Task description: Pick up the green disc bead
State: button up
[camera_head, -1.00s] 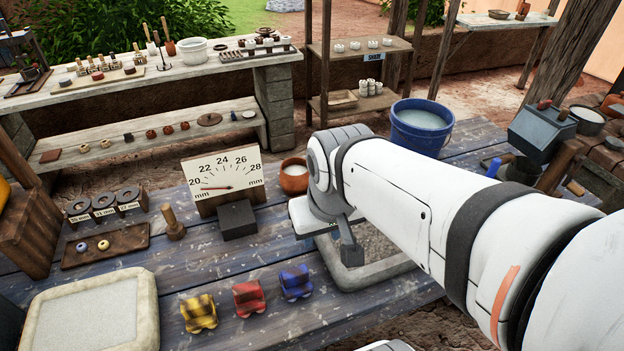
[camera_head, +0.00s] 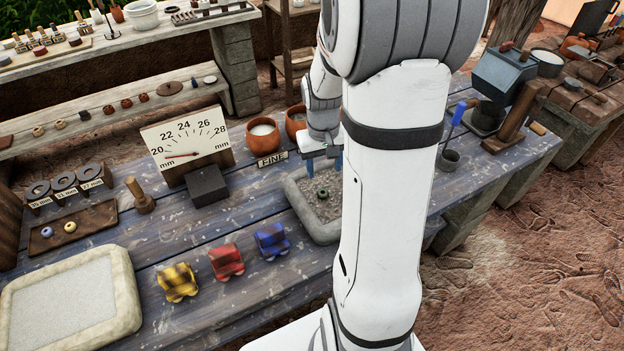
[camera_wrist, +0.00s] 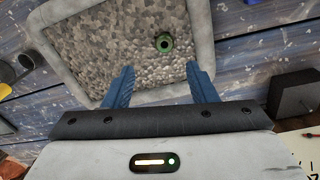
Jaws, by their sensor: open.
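The green disc bead (camera_head: 323,193) lies on the gravel in a stone-rimmed tray (camera_head: 306,207) on the blue plank table. In the wrist view the bead (camera_wrist: 164,43) is a small green ring with a dark hole, near the tray's rim. My gripper (camera_head: 324,164) is above the tray with its blue fingers pointing down. In the wrist view its two fingers (camera_wrist: 160,85) are apart and empty, and the bead shows beyond their tips, between their lines. Part of the tray is hidden behind my arm in the head view.
Clay pots (camera_head: 262,134) and a FINE label (camera_head: 272,159) stand behind the tray. A dial gauge (camera_head: 188,145) is to the left. Yellow, red (camera_head: 226,262) and blue (camera_head: 271,241) blocks lie in front left. A dark grey machine (camera_head: 505,78) stands at right.

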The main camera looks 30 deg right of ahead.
aim_at(323, 194)
notch_tip(323, 194, down, 8)
jog(key=shift+a+p, duration=0.15)
jog(key=shift+p, duration=0.25)
jog(key=c, duration=1.1)
